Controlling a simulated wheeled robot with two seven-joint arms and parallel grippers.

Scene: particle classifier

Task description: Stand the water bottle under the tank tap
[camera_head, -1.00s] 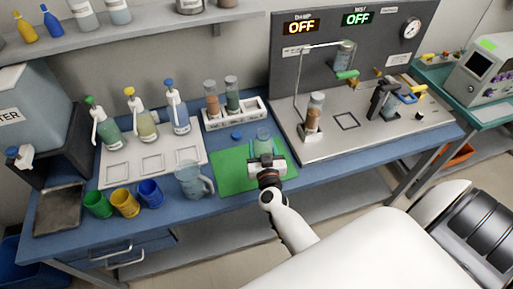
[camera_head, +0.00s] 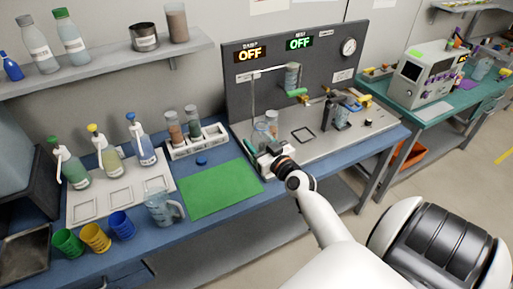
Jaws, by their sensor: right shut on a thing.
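My right gripper (camera_head: 268,155) is shut on a small clear bottle (camera_head: 260,137) at the front left edge of the grey machine plate. The bottle looks roughly upright and its lower part is hidden by the gripper. I cannot read a label on it. Only part of the grey-blue tank (camera_head: 14,140) shows at the left edge; its tap is out of view. A dark tray (camera_head: 24,250) lies at the lower left. My left gripper is not in view.
A green mat (camera_head: 220,190) lies bare left of my gripper, with a blue cap (camera_head: 202,160) behind it. A clear jug (camera_head: 162,208), coloured cups (camera_head: 95,238) and pump bottles (camera_head: 107,155) stand further left.

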